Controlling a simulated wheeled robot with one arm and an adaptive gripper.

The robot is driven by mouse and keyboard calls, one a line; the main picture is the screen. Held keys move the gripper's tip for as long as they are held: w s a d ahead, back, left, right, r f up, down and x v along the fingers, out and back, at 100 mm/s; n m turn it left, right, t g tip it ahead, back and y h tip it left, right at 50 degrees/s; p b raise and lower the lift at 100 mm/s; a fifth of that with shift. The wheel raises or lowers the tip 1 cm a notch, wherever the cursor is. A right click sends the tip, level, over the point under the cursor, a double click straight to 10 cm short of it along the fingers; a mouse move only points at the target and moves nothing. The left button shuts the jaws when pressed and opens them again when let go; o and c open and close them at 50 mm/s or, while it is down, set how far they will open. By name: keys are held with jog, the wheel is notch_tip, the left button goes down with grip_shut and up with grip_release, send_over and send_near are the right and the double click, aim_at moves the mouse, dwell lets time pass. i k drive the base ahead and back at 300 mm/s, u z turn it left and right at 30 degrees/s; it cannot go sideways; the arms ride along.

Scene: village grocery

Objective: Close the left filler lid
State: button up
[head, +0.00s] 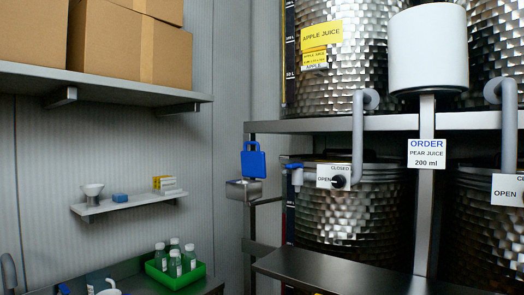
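A blue lid (253,160) with a handle-like loop on top stands upright, open, above a small grey metal box (243,189). The box is fixed at the left end of the steel rack, left of the lower tank. I take this as the left filler; no second lid of this kind shows. My gripper is not in view, and nothing touches the lid.
Ribbed steel tanks (345,215) stand on the rack to the right, with grey pipes and OPEN/CLOSED valve signs. A steel ledge (335,270) juts out below. At left are a small wall shelf (130,204), a green crate (189,272) of bottles and cardboard boxes (128,42).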

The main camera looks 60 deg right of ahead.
aim_at(253, 163)
jog(key=z, duration=2.05)
jog(key=k, duration=0.6)
jog(key=u, duration=0.4)
jog(key=i, duration=0.65)
jog(key=u, duration=0.1)
